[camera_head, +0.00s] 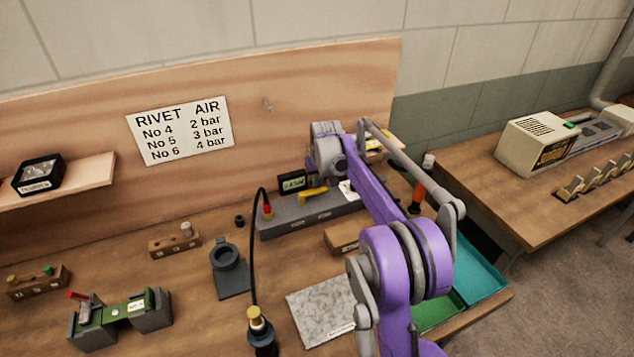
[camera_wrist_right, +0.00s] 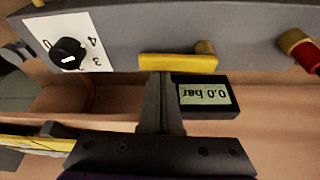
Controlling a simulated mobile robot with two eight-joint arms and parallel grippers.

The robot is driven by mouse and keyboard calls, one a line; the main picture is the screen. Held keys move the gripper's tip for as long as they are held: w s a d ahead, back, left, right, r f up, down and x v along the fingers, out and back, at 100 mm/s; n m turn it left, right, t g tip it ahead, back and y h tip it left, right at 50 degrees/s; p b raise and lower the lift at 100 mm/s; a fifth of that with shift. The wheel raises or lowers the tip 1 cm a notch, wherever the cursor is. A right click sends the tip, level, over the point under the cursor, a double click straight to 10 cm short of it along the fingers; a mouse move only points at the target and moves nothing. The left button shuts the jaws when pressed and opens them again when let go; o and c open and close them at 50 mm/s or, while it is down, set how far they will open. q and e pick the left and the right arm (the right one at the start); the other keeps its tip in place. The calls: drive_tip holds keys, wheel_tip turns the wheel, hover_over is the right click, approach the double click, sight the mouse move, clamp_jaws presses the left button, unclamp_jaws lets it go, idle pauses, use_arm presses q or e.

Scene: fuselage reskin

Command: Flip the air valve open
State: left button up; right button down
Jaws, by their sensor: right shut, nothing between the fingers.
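The air valve's yellow lever (camera_head: 313,194) sits on the grey air unit (camera_head: 310,214) against the back board. In the right wrist view the lever (camera_wrist_right: 178,63) lies lengthwise along the unit, with a round yellow stub at one end. My right gripper (camera_wrist_right: 161,82) is shut and empty, its dark fingertips right at the lever's edge; I cannot tell whether they touch it. The gauge (camera_wrist_right: 206,94) beside the fingers reads 0.0 bar, upside down in this view. In the head view my right arm covers part of the unit. My left gripper is not in view.
A pressure knob (camera_wrist_right: 68,52) is on the unit. A red-and-yellow hose fitting (camera_wrist_right: 300,50) is at its other end, and a black hose (camera_head: 253,240) runs down from it. A stone slab (camera_head: 320,306), a dark ring stand (camera_head: 229,272) and a green tray (camera_head: 440,312) lie in front.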

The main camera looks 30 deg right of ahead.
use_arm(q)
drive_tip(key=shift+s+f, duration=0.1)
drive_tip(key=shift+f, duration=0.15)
use_arm(e)
drive_tip(key=s+m, duration=0.1)
drive_tip(key=m+h, duration=0.1)
drive_tip(key=m, duration=0.1)
drive_tip(key=shift+s+a, duration=0.1)
drive_tip(key=shift+s, duration=0.25)
drive_tip(key=m, duration=0.1)
drive_tip(key=s+m, duration=0.1)
drive_tip(key=m, duration=0.1)
drive_tip(key=shift+s+a+g+h, duration=0.1)
drive_tip(key=shift+a+g+h, duration=0.1)
drive_tip(key=shift+g+h, duration=0.15)
drive_tip(key=m, duration=0.1)
drive_tip(key=s+m+g, duration=0.1)
drive_tip(key=shift+a+m+h, duration=0.25)
drive_tip(key=shift+a+m, duration=0.15)
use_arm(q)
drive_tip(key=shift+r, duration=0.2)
use_arm(e)
drive_tip(key=m, duration=0.1)
drive_tip(key=s+a+m+g, duration=0.1)
drive_tip(key=m, duration=0.1)
drive_tip(key=shift+s+a+m, duration=0.1)
drive_tip(key=shift+a+m, duration=0.05)
drive_tip(key=shift+m, duration=0.15)
drive_tip(key=shift+s, duration=0.2)
